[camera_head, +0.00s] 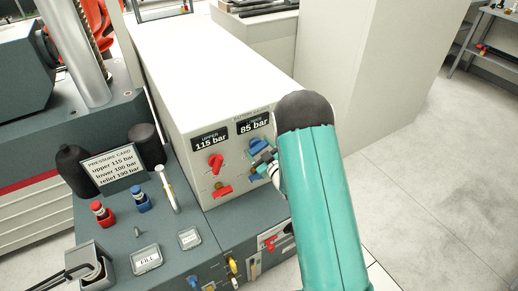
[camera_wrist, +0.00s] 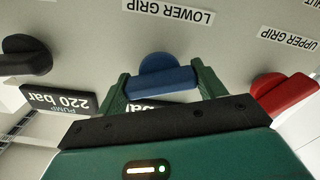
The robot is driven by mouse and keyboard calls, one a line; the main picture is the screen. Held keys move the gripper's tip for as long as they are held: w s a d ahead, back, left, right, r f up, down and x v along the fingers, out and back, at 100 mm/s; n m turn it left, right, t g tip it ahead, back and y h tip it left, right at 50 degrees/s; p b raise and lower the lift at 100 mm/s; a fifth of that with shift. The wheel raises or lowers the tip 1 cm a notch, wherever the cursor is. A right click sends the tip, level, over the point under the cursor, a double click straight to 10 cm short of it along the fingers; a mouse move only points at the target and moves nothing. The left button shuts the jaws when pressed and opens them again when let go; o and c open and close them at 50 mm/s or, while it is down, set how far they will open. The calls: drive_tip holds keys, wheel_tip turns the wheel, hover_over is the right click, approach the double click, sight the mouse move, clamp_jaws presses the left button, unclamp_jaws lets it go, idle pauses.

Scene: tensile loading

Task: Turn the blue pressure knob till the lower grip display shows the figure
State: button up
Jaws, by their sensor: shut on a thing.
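The blue pressure knob (camera_wrist: 165,75) sits under the LOWER GRIP label in the wrist view. My gripper (camera_wrist: 162,88) has its two green fingers on either side of the knob's bar and is shut on it. In the head view the blue knob (camera_head: 258,146) is on the front of the pale cabinet, with my gripper (camera_head: 266,160) partly hidden by my arm. The lower grip display (camera_head: 254,127) reads 85 bar. The pressure card (camera_head: 112,166) reads upper 115 bar, lower apparently 106 bar and relief 190 bar; its small print is hard to read.
The upper display (camera_head: 210,141) reads 115 bar, above a red knob (camera_head: 216,163) and a red lever (camera_head: 222,191). In the wrist view a black knob (camera_wrist: 27,57) stands beside the pump display (camera_wrist: 45,100), reading 220 bar. Red and blue fittings stand on the bench (camera_head: 120,240).

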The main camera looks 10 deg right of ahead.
drive_tip(key=shift+n, duration=0.5)
drive_tip(key=o, duration=1)
drive_tip(key=shift+s, duration=0.1)
drive_tip(key=v, duration=1.3)
drive_tip(key=shift+s+d, duration=0.1)
drive_tip(key=shift+s, duration=0.2)
